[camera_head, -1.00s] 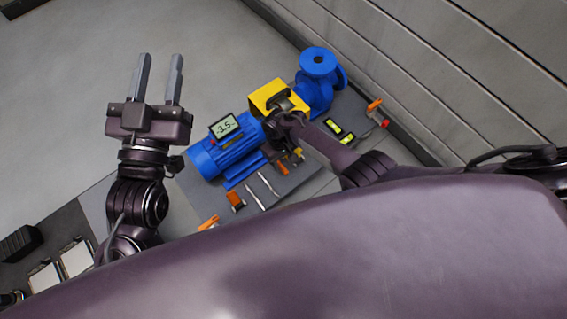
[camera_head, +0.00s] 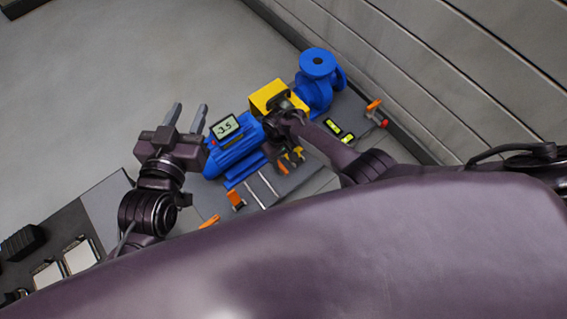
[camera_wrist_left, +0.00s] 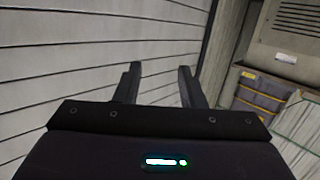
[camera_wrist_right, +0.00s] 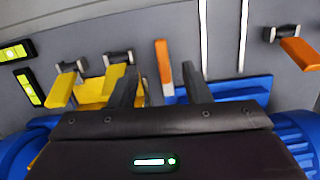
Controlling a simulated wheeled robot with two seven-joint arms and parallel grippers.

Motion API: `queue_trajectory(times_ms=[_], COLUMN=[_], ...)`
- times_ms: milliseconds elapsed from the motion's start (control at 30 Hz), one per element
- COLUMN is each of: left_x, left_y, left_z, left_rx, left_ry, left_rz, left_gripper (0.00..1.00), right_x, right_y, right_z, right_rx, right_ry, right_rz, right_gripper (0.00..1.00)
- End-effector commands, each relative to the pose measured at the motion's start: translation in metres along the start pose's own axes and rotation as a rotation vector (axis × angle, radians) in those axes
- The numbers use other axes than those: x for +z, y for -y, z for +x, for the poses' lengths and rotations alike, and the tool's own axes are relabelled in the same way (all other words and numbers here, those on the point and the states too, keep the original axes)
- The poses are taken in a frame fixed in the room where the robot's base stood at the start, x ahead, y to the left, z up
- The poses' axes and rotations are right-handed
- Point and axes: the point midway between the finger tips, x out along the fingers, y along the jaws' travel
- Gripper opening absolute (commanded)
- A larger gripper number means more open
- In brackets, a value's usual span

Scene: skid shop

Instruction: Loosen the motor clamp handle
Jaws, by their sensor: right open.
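The blue motor (camera_head: 232,160) lies on a grey base plate, with a small display reading about -3.5 over it. An orange clamp handle (camera_wrist_right: 164,65) stands upright in the right wrist view, between the fingertips of my right gripper (camera_wrist_right: 161,72) and beside a blue motor foot. No grip on it is visible. My right gripper (camera_head: 284,156) is open over the plate in the head view and partly hides this area. My left gripper (camera_head: 187,117) is open and empty, left of the motor.
A yellow guard (camera_head: 269,95) and a blue pump (camera_head: 318,70) stand beyond the motor.

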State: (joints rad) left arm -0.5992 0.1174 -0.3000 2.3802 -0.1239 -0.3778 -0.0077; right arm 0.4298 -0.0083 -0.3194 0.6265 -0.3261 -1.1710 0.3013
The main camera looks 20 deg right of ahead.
Motion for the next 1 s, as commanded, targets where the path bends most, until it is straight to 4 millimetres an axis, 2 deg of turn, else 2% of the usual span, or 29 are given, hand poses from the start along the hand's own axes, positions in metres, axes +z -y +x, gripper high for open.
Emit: queue_trajectory(times_ms=[467,1000], left_x=[0.047,0.098], left_y=[-0.004,-0.009], left_z=[-0.009,-0.03], left_rx=[0.006,0.015], left_ry=[0.215,0.455], left_rz=[-0.01,-0.021], left_gripper=[0.36,0.36], right_x=[0.001,0.002], right_y=[0.0,0.0], right_z=[-0.007,-0.013], right_rx=[0.0,0.0], right_ry=[0.0,0.0], right_rz=[0.0,0.0], right_gripper=[0.44,0.44])
